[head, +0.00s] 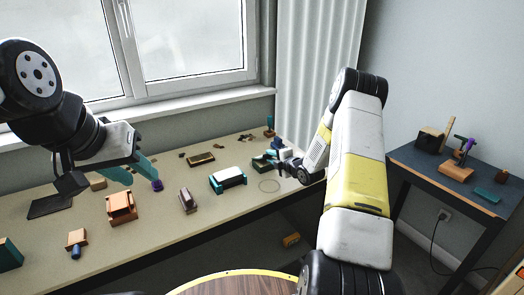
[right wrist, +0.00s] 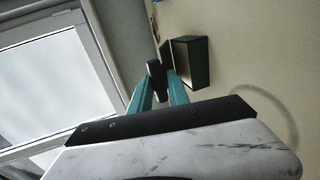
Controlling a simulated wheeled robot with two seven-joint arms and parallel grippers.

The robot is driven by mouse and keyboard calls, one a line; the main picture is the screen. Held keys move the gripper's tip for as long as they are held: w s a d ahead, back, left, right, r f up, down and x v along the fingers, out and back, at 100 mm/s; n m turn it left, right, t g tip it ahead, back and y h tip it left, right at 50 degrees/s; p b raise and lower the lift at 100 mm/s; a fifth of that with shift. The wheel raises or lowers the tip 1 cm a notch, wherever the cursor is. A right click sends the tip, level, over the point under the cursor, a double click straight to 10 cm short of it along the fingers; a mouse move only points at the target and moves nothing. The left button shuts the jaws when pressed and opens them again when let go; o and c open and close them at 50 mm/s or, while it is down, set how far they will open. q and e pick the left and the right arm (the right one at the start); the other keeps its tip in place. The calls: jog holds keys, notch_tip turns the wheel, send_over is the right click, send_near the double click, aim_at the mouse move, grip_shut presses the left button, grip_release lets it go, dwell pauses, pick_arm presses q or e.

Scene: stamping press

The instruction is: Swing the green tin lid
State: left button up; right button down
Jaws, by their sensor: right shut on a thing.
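The green tin (head: 259,164) stands near the back right of the beige table, and its dark green side shows in the right wrist view (right wrist: 192,62). My right gripper (head: 277,158) is at the tin's right side. In the right wrist view, its teal fingers are shut on a small dark piece (right wrist: 157,76) at the tin's edge, which looks like part of the lid. The lid's exact angle is hard to tell. My left gripper (head: 136,172) is open and empty above the left part of the table, far from the tin.
A teal and white block (head: 228,179), a grey-brown block (head: 187,201) and an orange block (head: 121,206) stand on the table. A shallow wooden tray (head: 201,159) lies behind. A blue side table (head: 480,188) with several objects is at right. A ring mark (head: 269,186) lies on bare tabletop.

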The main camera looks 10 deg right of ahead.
jog(key=shift+s+d+f, duration=0.2)
jog(key=shift+s+f, duration=0.1)
jog(key=shift+f, duration=0.5)
jog(key=shift+s+d+f, duration=0.1)
jog(key=shift+s+f, duration=0.05)
jog(key=shift+f, duration=0.45)
jog(key=shift+s+d+f, duration=0.1)
jog(key=shift+s+f, duration=0.05)
jog(key=shift+f, duration=0.4)
jog(key=c, duration=1.3)
grip_release()
jog(key=shift+a+f, duration=0.1)
jog(key=shift+f, duration=0.05)
